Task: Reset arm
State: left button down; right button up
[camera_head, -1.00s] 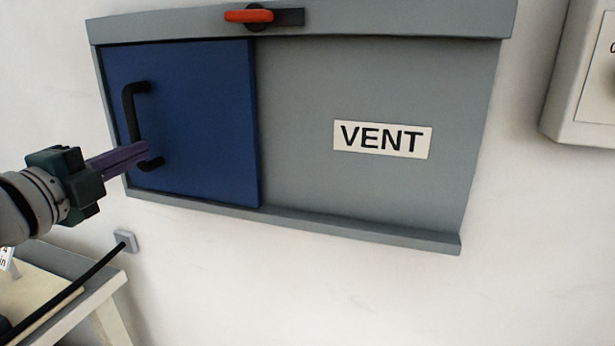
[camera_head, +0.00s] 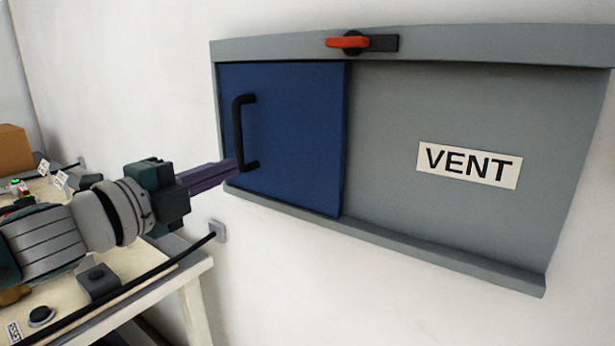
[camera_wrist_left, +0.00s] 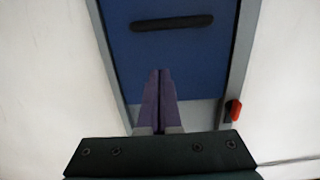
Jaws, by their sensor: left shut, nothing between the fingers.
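My left gripper (camera_head: 236,165) reaches in from the left with its purple fingers closed together and nothing between them. In the head view its tips overlap the lower end of the black handle (camera_head: 239,130) on the blue sliding panel (camera_head: 297,140). The left wrist view shows the closed fingers (camera_wrist_left: 159,75) pointing at the blue panel (camera_wrist_left: 185,65), with the black handle (camera_wrist_left: 172,23) beyond the tips and clear of them. The panel covers the left part of the grey vent frame (camera_head: 450,230). My right gripper is not in view.
A red lever (camera_head: 347,42) sits on the frame's top rail, and a VENT label (camera_head: 469,165) is on the right. Below left stands a table (camera_head: 135,300) with several small items, a black cable (camera_head: 140,285) and a brown box (camera_head: 14,150). The wall below the vent is clear.

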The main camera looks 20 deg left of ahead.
pick_arm(q)
jog(key=s+d+f+n+g+y+p, duration=0.2)
jog(key=s+n+g+y+p, duration=0.15)
jog(key=s+n, duration=0.4)
jog(key=s+d+f+n+g+y+p, duration=0.1)
jog(key=s+f+n+g+y+p, duration=0.2)
jog(key=s+n, duration=0.4)
jog(key=s+d+r+n+g+h+p, duration=0.1)
jog(key=s+d+n+g+h+p, duration=0.1)
jog(key=s+d+g, duration=0.35)
jog(key=s+d+r+n+g+h+p, duration=0.1)
jog(key=s+d+n+g+h+p, duration=0.15)
jog(key=s, duration=0.65)
notch_tip(320, 180, up, 35)
jog(key=m+p, duration=0.1)
jog(key=p, duration=3.4)
jog(key=shift+d+r+y, duration=0.15)
jog(key=shift+r+y, duration=0.05)
jog(key=shift+y, duration=0.1)
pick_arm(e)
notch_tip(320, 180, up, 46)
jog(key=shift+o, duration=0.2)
